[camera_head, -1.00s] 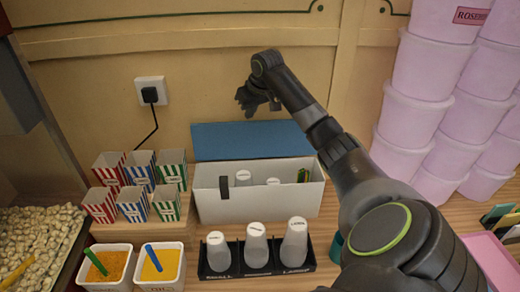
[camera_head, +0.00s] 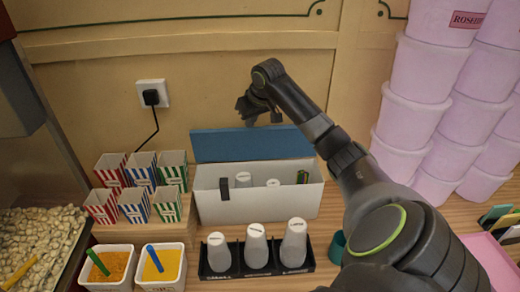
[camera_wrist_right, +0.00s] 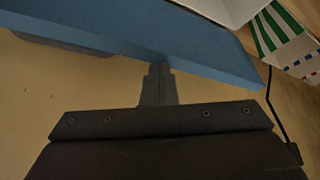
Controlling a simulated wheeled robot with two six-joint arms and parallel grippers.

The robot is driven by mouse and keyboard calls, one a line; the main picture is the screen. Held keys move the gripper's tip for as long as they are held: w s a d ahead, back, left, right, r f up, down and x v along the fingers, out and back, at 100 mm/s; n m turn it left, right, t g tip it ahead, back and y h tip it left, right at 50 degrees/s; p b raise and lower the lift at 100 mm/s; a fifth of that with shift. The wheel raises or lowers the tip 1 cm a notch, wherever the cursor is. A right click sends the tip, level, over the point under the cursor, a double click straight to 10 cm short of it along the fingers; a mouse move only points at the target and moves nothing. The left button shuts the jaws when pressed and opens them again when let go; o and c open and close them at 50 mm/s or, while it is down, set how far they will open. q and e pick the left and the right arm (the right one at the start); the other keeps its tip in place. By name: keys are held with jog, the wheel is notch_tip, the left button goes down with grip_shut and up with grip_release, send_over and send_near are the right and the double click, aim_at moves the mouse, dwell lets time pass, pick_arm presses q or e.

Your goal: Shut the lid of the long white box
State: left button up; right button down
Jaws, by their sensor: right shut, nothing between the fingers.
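The long white box (camera_head: 260,208) stands on the wooden counter near the back wall. Its blue lid (camera_head: 252,144) is open, standing up along the box's back edge. Inside the box are white-capped items, and a black tab shows on its front wall. My right gripper (camera_head: 262,118) is above and behind the lid's top edge, near the wall, shut and empty. In the right wrist view, the shut fingertips (camera_wrist_right: 157,72) point at the blue lid (camera_wrist_right: 190,50) and are close to its edge; I cannot tell whether they touch. My left gripper is not in view.
In front of the box, a black rack (camera_head: 258,262) holds three pale cups. Striped cartons (camera_head: 138,187) stand on a wooden stand to its left. Pink tubs (camera_head: 420,110) are stacked at the right. A black plug and cord (camera_head: 152,97) are on the wall.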

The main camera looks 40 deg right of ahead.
jog(key=shift+s+a+f, duration=0.1)
jog(key=shift+s+f, duration=0.2)
jog(key=shift+f, duration=0.2)
jog(key=shift+s+a+f, duration=0.2)
jog(key=shift+s+a, duration=0.4)
jog(key=shift+s, duration=0.15)
jog(key=shift+s+a+f, duration=0.2)
jog(key=shift+s+a, duration=0.35)
jog(key=shift+s, duration=0.15)
jog(key=r, duration=0.3)
jog(key=a+r, duration=0.1)
jog(key=r, duration=0.1)
jog(key=shift+s, duration=0.4)
dwell(0.4)
jog(key=shift+w+d+f, duration=0.1)
dwell(0.4)
dwell(0.3)
